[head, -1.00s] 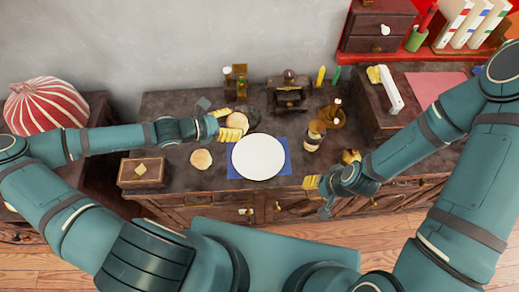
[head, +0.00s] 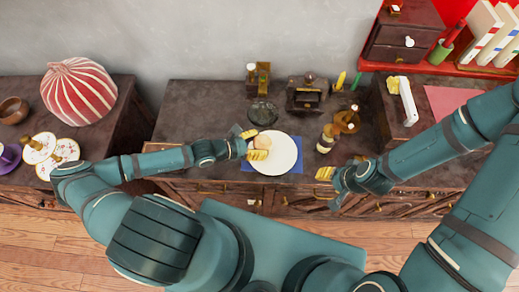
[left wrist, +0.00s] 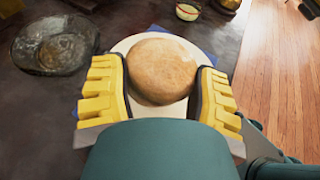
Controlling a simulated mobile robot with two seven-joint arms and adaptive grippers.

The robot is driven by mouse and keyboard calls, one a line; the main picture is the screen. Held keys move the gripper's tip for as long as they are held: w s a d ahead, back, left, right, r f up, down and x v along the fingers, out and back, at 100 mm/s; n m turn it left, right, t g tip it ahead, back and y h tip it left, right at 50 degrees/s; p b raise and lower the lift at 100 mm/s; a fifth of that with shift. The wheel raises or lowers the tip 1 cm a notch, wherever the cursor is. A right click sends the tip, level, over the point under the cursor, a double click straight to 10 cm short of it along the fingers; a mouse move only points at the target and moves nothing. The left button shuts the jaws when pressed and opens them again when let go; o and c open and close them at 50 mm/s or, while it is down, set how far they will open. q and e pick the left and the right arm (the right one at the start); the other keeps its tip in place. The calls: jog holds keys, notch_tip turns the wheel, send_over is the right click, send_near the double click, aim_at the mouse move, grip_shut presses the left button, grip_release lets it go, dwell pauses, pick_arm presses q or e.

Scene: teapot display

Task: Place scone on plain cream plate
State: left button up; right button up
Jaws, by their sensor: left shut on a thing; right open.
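My left gripper (head: 255,145) is shut on a round, pale brown scone (head: 263,141), over the left part of the plain cream plate (head: 287,155). In the left wrist view the scone (left wrist: 162,70) sits between the yellow fingers (left wrist: 160,95), with the plate rim (left wrist: 124,45) showing behind it. I cannot tell whether the scone touches the plate. The plate lies on a blue mat (head: 299,168). My right gripper (head: 341,168) is open and empty, near the front edge of the cabinet top, to the right of the plate.
A dark glass dish (head: 263,112) stands behind the plate. A red striped vase (head: 79,91) and patterned plates (head: 65,150) are at the left.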

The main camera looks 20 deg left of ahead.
pick_arm(q)
jog(key=shift+f+b, duration=0.4)
jog(key=shift+f, duration=1.4)
jog(key=shift+f, duration=0.1)
jog(key=o, duration=1.1)
jog(key=shift+c, duration=0.2)
